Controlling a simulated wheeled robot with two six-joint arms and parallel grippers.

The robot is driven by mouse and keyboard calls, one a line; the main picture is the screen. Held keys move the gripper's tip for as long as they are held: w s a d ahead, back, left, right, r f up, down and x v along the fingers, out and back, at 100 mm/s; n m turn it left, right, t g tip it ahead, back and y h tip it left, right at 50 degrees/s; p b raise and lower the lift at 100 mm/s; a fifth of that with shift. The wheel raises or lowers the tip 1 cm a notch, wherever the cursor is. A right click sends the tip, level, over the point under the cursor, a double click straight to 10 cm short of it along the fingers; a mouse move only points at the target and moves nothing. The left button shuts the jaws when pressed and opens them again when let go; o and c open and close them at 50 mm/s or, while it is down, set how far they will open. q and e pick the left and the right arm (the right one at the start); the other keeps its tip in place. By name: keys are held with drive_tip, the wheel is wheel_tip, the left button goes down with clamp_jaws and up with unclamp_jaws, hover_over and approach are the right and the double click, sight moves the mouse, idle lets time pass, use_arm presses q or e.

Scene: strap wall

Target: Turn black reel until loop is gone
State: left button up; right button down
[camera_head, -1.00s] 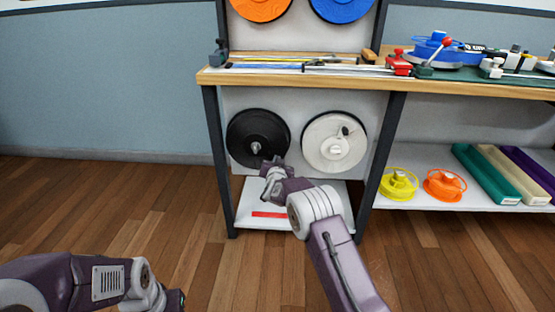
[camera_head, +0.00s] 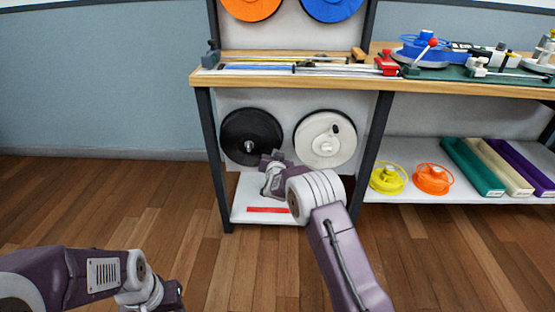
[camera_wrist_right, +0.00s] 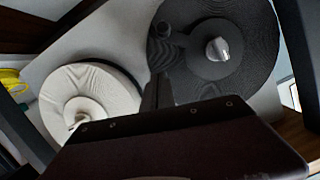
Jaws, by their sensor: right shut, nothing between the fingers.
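The black reel (camera_head: 240,128) hangs upright under the bench top at the left, with a pale hub at its centre. In the right wrist view the black reel (camera_wrist_right: 245,75) fills the upper right, with a dark knob (camera_wrist_right: 162,28) near its edge. My right gripper (camera_head: 270,158) is shut and empty, just in front of the reel's lower right edge; it also shows in the right wrist view (camera_wrist_right: 157,92), pointing toward the knob. I cannot tell whether it touches. My left gripper (camera_head: 176,296) is low at the left, far from the reel, its jaws unclear. I cannot make out a strap loop.
A white reel (camera_head: 318,150) hangs right beside the black one. Below is a white shelf (camera_head: 245,187) with a red strip (camera_head: 267,210). Bench legs (camera_head: 213,160) stand at both sides. Yellow (camera_head: 388,180) and orange (camera_head: 432,180) spools sit farther right. The left floor is clear.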

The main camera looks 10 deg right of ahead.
drive_tip(key=p+v, duration=0.2)
drive_tip(key=v, duration=0.5)
drive_tip(key=shift+s+d, duration=0.15)
drive_tip(key=shift+s, duration=0.1)
